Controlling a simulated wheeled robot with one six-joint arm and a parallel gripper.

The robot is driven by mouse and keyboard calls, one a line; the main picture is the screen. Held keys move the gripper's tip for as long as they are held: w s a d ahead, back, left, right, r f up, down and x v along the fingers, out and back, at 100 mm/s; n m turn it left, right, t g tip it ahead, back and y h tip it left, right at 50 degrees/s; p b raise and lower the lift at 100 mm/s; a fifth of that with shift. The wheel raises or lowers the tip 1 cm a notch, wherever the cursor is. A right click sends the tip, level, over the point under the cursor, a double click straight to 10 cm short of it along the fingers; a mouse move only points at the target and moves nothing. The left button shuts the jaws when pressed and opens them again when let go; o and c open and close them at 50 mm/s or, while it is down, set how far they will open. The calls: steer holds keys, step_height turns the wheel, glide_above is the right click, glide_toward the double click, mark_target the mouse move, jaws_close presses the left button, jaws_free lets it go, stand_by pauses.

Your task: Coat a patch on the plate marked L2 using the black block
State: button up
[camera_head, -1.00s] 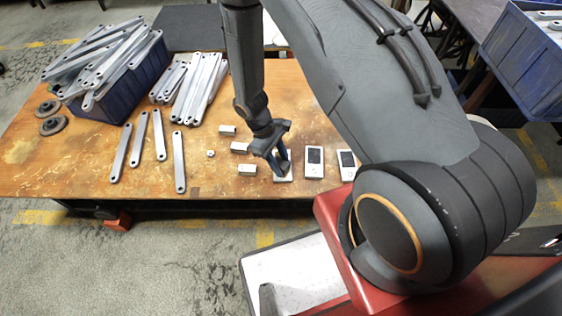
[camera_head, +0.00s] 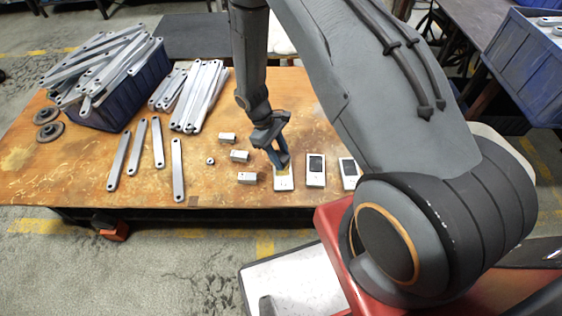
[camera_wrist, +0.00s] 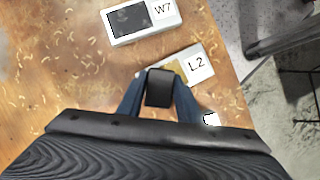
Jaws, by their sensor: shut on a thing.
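The plate marked L2 (camera_head: 284,185) is a small pale plate at the table's front, left-most of a row. It also shows in the wrist view (camera_wrist: 199,66), with a tan-gold area beside the label, partly hidden by the block and fingers. My gripper (camera_head: 281,162) is over its far end. In the wrist view my gripper (camera_wrist: 159,92) is shut on the black block (camera_wrist: 160,87), which covers part of L2's near side. I cannot tell whether the block touches the plate.
Plate W7 (camera_wrist: 142,22), with a dark patch, lies beside L2; another dark-patched plate (camera_head: 350,171) is at the right. Several metal blocks (camera_head: 240,156) lie left of L2. Loose bars (camera_head: 157,138) and a blue bin (camera_head: 122,95) full of bars stand farther left.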

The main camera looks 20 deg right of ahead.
mark_target(287, 174)
steer(key=shift+w+d+f+b, duration=0.1)
steer(key=shift+w+d+b, duration=0.2)
steer(key=shift+w, duration=0.45)
steer(key=shift+w+d+b, duration=0.1)
steer(key=shift+w+b, duration=0.3)
steer(key=shift+w, duration=0.3)
steer(key=shift+s+d, duration=0.15)
steer(key=shift+d, duration=0.25)
steer(key=shift+s+a+p, duration=0.4)
steer(key=shift+s+p, duration=0.35)
steer(key=shift+s, duration=0.7)
steer(key=shift+s+a+p, duration=0.45)
steer(key=shift+s+p, duration=0.35)
steer(key=shift+s, duration=0.65)
steer(key=shift+s+a+p, duration=0.4)
steer(key=shift+s+p, duration=0.35)
steer(key=shift+s, duration=0.7)
steer(key=shift+w, duration=0.15)
